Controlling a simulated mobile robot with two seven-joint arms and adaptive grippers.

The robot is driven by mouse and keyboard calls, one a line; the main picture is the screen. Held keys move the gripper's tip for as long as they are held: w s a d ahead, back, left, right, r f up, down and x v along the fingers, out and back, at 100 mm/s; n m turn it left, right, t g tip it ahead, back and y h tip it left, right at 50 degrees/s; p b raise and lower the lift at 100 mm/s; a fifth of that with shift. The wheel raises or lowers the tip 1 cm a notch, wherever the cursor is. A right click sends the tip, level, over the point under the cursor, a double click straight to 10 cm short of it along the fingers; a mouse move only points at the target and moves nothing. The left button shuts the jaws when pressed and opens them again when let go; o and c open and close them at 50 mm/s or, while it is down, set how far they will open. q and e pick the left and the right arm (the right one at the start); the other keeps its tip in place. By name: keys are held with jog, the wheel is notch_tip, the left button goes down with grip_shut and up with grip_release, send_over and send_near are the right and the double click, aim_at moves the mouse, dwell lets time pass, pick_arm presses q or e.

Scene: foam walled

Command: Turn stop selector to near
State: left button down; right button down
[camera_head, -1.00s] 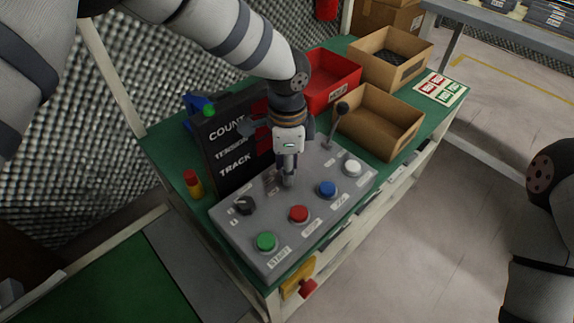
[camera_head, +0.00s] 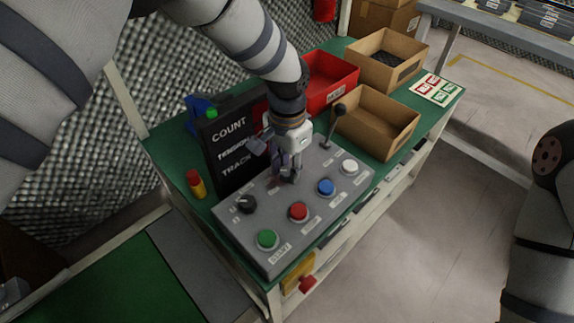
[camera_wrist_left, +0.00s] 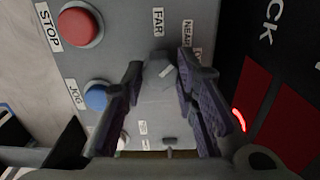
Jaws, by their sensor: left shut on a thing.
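The stop selector is a grey knob (camera_wrist_left: 158,66) with a short white mark on the console panel. In the left wrist view the labels FAR (camera_wrist_left: 158,20) and NEAR (camera_wrist_left: 187,33) stand just above it. My left gripper (camera_wrist_left: 163,62) has its two dark fingers on either side of the knob and is shut on it. In the head view my left gripper (camera_head: 285,175) points down at the back middle of the grey console (camera_head: 268,207), and the knob is mostly hidden by the fingers. I cannot tell exactly where the mark points. My right gripper is out of view.
Green (camera_head: 267,239), red (camera_head: 298,211), blue (camera_head: 326,187) and white (camera_head: 350,166) buttons line the console front. A black knob (camera_head: 246,204) is left, a lever (camera_head: 338,112) right. A dark sign (camera_head: 231,160) stands close behind. Bins (camera_head: 375,122) stand farther back.

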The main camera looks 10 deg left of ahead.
aim_at(287, 171)
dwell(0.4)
pick_arm(q)
jog(key=c, duration=1.2)
grip_release()
jog(key=shift+c, duration=0.2)
notch_tip(287, 171, up, 12)
